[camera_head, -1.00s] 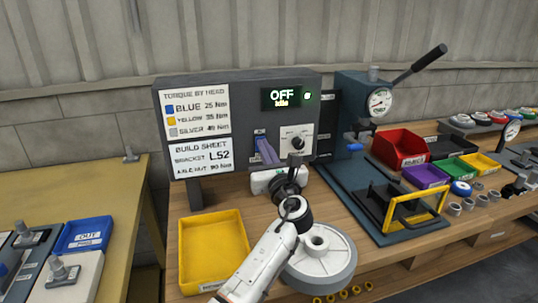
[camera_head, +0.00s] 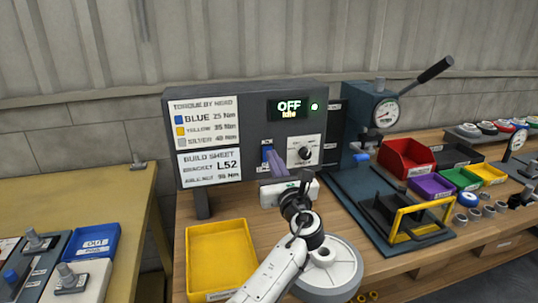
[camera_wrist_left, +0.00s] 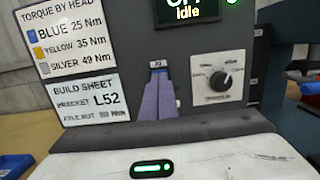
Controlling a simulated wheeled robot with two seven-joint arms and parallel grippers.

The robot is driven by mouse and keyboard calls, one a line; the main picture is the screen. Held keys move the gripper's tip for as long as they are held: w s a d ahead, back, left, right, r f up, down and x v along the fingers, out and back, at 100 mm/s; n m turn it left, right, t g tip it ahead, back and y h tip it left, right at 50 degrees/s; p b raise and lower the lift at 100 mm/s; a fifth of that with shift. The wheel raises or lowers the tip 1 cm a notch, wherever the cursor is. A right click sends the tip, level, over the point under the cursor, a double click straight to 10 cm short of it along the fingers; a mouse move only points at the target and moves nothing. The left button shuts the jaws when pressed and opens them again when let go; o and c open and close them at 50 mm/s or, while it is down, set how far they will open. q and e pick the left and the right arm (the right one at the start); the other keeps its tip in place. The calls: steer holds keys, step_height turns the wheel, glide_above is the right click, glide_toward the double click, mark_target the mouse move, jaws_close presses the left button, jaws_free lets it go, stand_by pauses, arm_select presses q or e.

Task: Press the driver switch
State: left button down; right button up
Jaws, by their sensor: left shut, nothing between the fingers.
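The driver switch (camera_head: 266,153) is a small blue part on the dark panel, left of a white dial plate. The display (camera_head: 290,108) above it reads "OFF Idle", with a green light beside it. My left gripper (camera_head: 275,156) is shut and empty, with its purple-grey fingers pointing at the panel just beside the switch. In the left wrist view the shut fingers (camera_wrist_left: 158,82) reach up to just below the switch's label and cover most of the switch. I cannot tell whether they touch it. My right gripper is not in view.
A dial knob (camera_head: 304,153) is close to the right of the switch. A yellow tray (camera_head: 222,258) and a grey wheel (camera_head: 330,272) lie on the bench below. A press (camera_head: 385,110) and coloured bins (camera_head: 408,158) stand to the right.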

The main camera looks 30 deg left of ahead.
arm_select(q)
steer(key=r+v, duration=0.3)
steer(key=v, duration=0.8)
steer(key=shift+s+d, duration=0.35)
steer(key=shift+d, duration=0.05)
steer(key=shift+f, duration=0.15)
